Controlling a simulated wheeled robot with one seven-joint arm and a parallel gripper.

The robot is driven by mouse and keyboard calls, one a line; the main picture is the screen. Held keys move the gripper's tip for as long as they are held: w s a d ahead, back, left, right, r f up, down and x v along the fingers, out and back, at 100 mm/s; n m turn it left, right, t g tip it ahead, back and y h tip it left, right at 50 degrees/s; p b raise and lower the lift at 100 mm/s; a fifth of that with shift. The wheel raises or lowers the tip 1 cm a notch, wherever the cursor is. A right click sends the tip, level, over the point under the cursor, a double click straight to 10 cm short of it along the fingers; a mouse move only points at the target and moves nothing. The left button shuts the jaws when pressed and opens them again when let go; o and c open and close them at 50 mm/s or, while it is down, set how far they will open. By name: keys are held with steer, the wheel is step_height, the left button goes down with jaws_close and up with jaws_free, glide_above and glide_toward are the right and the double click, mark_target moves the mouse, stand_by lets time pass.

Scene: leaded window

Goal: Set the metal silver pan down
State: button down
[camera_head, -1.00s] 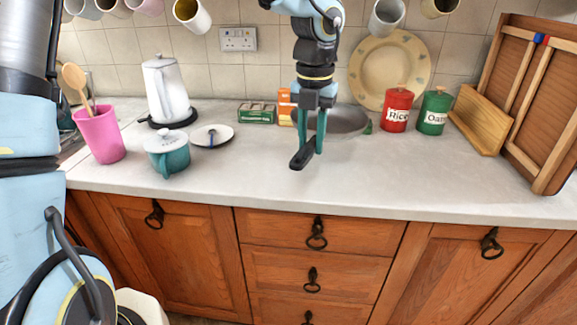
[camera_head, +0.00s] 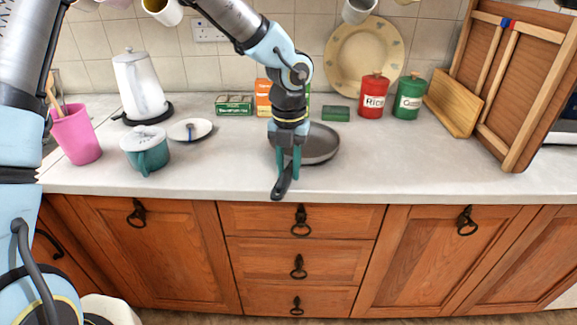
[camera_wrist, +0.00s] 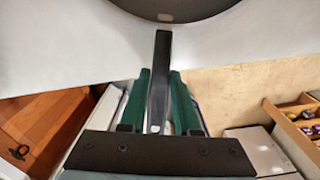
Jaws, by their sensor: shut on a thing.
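The metal silver pan (camera_head: 320,147) is dark grey and round, level, over the middle of the worktop. Its black handle (camera_head: 281,188) points toward the front edge. My gripper (camera_head: 287,170) points down, with its green fingers shut on the handle. In the wrist view the handle (camera_wrist: 160,75) runs between the two fingers (camera_wrist: 159,100), and part of the pan (camera_wrist: 185,10) shows at the top. The pan's underside is hidden; I cannot tell whether it touches the worktop. My arm hides the pan's left part in the head view.
Bare worktop (camera_head: 400,160) lies right of the pan. Behind are a green block (camera_head: 336,114), red Rice tin (camera_head: 373,97), green tin (camera_head: 407,98), green box (camera_head: 234,105) and orange box (camera_head: 263,98). A saucer (camera_head: 204,135) and teal lidded pot (camera_head: 146,156) stand left.

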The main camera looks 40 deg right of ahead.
steer(key=shift+f, duration=0.15)
steer(key=c, duration=0.6)
jaws_free()
step_height(320, 180, up, 12)
steer(key=shift+r+b, duration=0.1)
steer(key=shift+b, duration=0.55)
